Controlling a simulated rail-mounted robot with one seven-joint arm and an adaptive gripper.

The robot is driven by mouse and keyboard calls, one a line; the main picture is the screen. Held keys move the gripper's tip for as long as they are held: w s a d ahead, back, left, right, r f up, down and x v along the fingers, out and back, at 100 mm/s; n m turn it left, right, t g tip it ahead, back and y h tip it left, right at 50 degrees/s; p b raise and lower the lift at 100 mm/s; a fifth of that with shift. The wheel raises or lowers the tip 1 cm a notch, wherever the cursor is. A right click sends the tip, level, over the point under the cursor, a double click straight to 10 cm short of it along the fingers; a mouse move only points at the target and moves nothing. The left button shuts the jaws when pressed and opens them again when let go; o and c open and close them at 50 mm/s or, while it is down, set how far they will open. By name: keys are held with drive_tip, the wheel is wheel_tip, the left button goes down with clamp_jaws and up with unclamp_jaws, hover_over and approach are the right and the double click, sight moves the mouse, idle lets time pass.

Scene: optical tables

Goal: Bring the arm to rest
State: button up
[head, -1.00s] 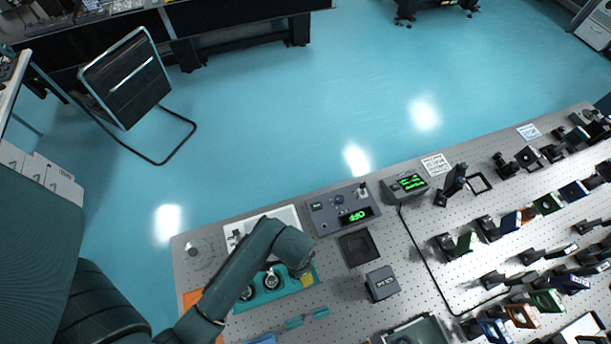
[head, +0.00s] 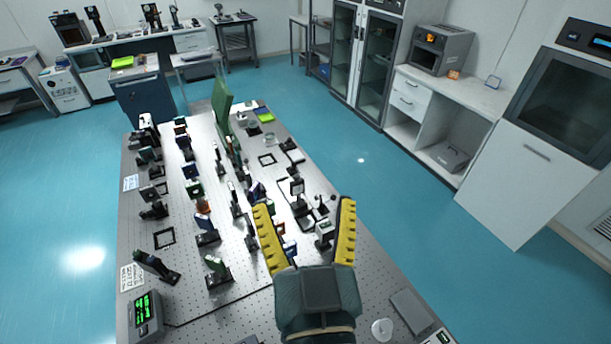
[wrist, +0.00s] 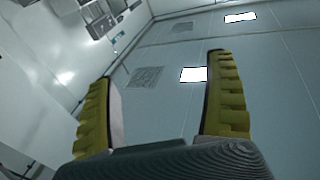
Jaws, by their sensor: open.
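My gripper (head: 306,232) is raised in front of the head camera, above the near part of the optical table (head: 190,318). Its two yellow-padded fingers are spread apart and point away from the camera. Nothing shows between the fingers. In the wrist view my gripper (wrist: 160,100) is also open and empty, with the ceiling and upper walls behind it. The gripper hides some of the optics on the table in the head view.
Several mounted optics crowd the table, with a green-lit display box (head: 146,314) at its near left. A cabinet (head: 532,178) and a bench with an oven-like box (head: 440,48) stand at right. Open blue floor (head: 350,160) lies between.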

drive_tip(key=s+d+r+m+t+h, duration=0.1)
drive_tip(key=s+d+r+t+h, duration=0.2)
drive_tip(key=d+r, duration=0.4)
drive_tip(key=shift+s+d+r, duration=0.15)
drive_tip(key=shift+s+r, duration=0.3)
drive_tip(key=shift+r, duration=0.45)
wheel_tip(320, 180, up, 6)
drive_tip(key=p, duration=0.6)
drive_tip(key=shift+r, duration=0.25)
